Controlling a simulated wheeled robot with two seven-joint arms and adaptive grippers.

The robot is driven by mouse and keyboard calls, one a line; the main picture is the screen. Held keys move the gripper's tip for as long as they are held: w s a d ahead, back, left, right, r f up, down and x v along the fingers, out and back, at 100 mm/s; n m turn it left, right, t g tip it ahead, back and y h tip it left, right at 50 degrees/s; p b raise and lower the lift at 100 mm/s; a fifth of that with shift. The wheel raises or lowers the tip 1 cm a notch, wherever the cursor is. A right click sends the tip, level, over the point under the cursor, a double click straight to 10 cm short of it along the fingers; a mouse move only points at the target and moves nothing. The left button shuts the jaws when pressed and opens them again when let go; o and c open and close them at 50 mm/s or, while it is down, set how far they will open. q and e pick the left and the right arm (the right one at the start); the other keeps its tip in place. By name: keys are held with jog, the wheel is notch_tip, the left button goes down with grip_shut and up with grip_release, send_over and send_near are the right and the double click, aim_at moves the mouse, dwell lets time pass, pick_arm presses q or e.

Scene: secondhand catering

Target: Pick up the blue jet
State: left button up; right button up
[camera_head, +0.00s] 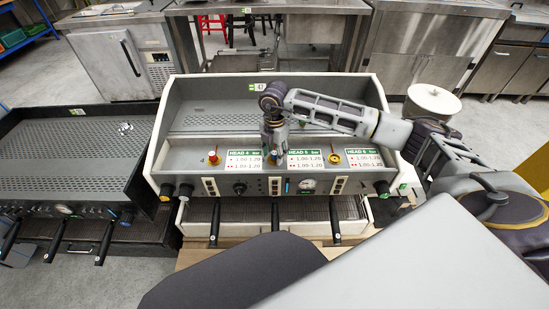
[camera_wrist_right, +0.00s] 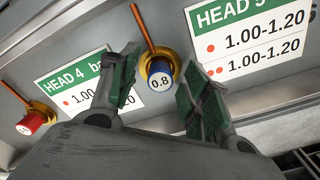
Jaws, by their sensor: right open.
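The blue jet (camera_wrist_right: 160,82) has a blue body with a white face marked 0.8, a gold collar and a copper-coloured rod. It is on the machine's sloped front panel, between the HEAD 4 and HEAD 5 labels in the right wrist view. My right gripper (camera_wrist_right: 155,92) is open, with one green-padded finger on each side of the jet; I cannot tell whether either touches it. In the head view my right gripper (camera_head: 273,140) comes down over the panel and largely hides the jet. My left gripper is not in view.
A red jet (camera_head: 213,158) sits to the left and a yellow one (camera_head: 334,158) to the right on the coffee machine (camera_head: 185,150). Several black handles stick out below. A second dark machine (camera_head: 75,150) stands left; a lidded pot (camera_head: 433,98) is behind my right arm.

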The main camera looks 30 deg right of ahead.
aim_at(274, 153)
grip_shut()
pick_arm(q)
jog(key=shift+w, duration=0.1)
pick_arm(e)
jog(key=shift+r, duration=0.2)
dwell(0.3)
jog(key=shift+r, duration=0.55)
notch_tip(274, 153, up, 8)
jog(key=shift+p, duration=0.6)
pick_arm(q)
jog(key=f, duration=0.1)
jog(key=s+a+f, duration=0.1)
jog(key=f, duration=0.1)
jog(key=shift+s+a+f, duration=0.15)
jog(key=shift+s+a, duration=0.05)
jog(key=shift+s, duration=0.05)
pick_arm(e)
jog(key=shift+r, duration=0.3)
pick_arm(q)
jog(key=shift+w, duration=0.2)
